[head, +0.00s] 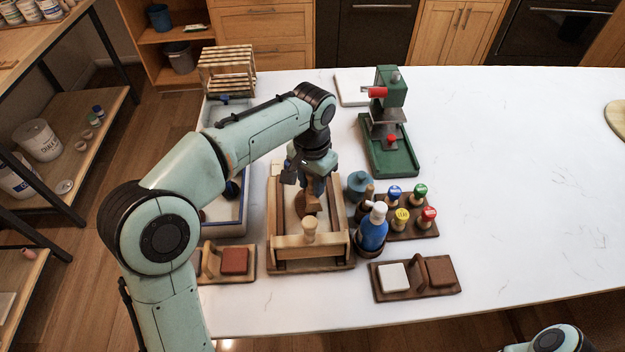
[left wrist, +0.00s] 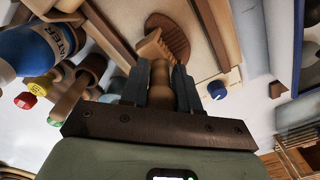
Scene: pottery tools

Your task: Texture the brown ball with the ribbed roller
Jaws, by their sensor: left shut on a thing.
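My left gripper (head: 306,188) points down over the wooden tray (head: 279,205). It is shut on the wooden handle of the ribbed roller (left wrist: 160,76), between both fingers in the left wrist view. The roller's pale notched end (left wrist: 150,47) is next to or over the brown clay (left wrist: 170,28); I cannot tell if they touch. The clay looks like a flat oval with parallel grooves on the tray's pale board. In the head view the brown clay (head: 308,204) is mostly hidden under the gripper. My right gripper is out of view.
A blue bottle (head: 372,230) and several colour-lidded jars (head: 401,216) stand to the right. Blocks on wooden stands (head: 418,279) are in front, and a green press (head: 388,140) is behind. The right of the table is clear.

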